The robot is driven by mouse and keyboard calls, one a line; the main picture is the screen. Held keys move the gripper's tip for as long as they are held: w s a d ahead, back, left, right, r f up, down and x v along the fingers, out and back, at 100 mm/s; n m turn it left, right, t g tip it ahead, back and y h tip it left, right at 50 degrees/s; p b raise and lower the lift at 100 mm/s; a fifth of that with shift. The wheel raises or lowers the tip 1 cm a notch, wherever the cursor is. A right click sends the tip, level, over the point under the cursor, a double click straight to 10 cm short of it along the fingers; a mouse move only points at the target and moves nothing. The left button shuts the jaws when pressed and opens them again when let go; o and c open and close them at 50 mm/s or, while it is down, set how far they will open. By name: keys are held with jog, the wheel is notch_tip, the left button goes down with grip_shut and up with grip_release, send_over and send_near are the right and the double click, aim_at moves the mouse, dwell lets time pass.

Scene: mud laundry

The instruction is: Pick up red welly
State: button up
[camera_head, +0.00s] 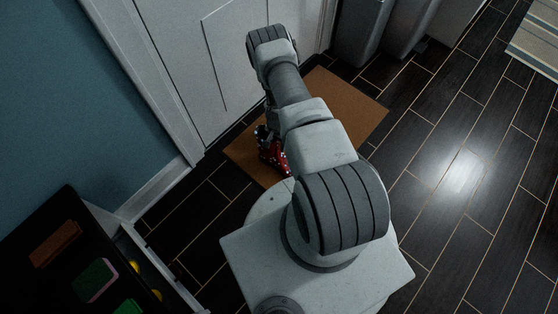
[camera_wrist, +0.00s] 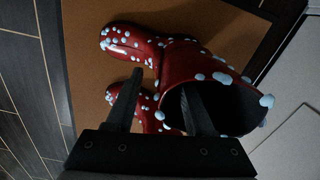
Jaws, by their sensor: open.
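A red welly with pale blue dots (camera_wrist: 185,62) lies or stands on the brown mat in the wrist view, its toe to the left and its dark opening towards the camera. Part of a second red dotted boot (camera_wrist: 152,122) shows below it, between the fingers. My gripper (camera_wrist: 158,92) is open; its left finger is outside the boot shaft and its right finger overlaps the dark opening. I cannot tell whether either finger touches. In the head view, the red boots (camera_head: 272,157) show partly beside my arm, which hides the rest.
The brown mat (camera_head: 350,103) lies before a white door (camera_head: 190,75). A dark shelf (camera_head: 60,262) with small coloured items stands at lower left. Grey bins (camera_head: 362,30) stand beyond the mat. Dark floor (camera_head: 455,170) at right is clear, with a striped rug (camera_head: 535,40) far right.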

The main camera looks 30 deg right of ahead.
grip_shut()
jog(key=shift+w, duration=0.1)
dwell(1.3)
